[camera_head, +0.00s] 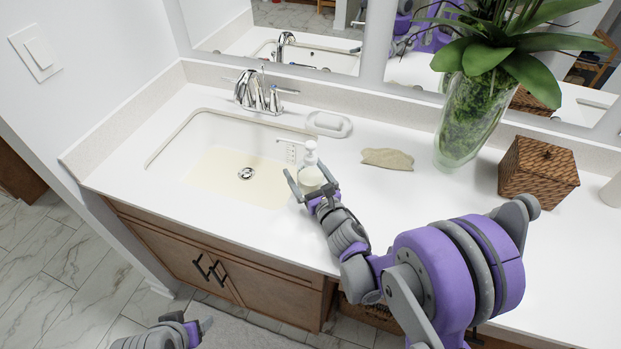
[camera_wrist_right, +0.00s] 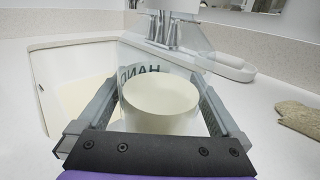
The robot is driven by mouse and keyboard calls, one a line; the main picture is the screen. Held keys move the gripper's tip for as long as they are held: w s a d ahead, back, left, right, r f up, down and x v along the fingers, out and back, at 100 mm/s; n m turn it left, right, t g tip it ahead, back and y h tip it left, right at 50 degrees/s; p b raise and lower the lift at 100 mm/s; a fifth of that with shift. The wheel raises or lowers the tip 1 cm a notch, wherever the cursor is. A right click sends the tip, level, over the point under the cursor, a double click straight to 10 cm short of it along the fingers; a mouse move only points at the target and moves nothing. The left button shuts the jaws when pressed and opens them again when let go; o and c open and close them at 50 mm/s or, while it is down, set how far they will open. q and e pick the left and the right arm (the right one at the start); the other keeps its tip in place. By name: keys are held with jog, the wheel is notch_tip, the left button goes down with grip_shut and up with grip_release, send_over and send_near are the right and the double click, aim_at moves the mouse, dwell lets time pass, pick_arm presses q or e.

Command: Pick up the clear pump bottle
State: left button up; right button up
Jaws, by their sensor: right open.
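The clear pump bottle (camera_head: 310,174) stands upright on the white counter beside the sink's right edge, with a white pump head on top. My right gripper (camera_head: 306,184) is open, with a finger on either side of the bottle. In the right wrist view, the bottle (camera_wrist_right: 160,100) sits between the two fingers of the gripper (camera_wrist_right: 158,92). Its pale contents and part of the lettering "HAND" show. I cannot tell whether either finger touches it. My left gripper (camera_head: 197,330) is low at the bottom edge, away from the counter, and its opening is unclear.
The sink basin (camera_head: 215,165) lies left of the bottle, with a chrome faucet (camera_head: 260,92) behind it. A soap dish (camera_head: 328,124), a beige cloth-like piece (camera_head: 387,158), a glass plant vase (camera_head: 470,120) and a woven box (camera_head: 538,172) stand behind and right. The front right counter has free room.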

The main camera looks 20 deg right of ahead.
jog(key=shift+s, duration=0.15)
jog(key=shift+c, duration=0.9)
grip_shut()
jog(key=shift+r, duration=0.1)
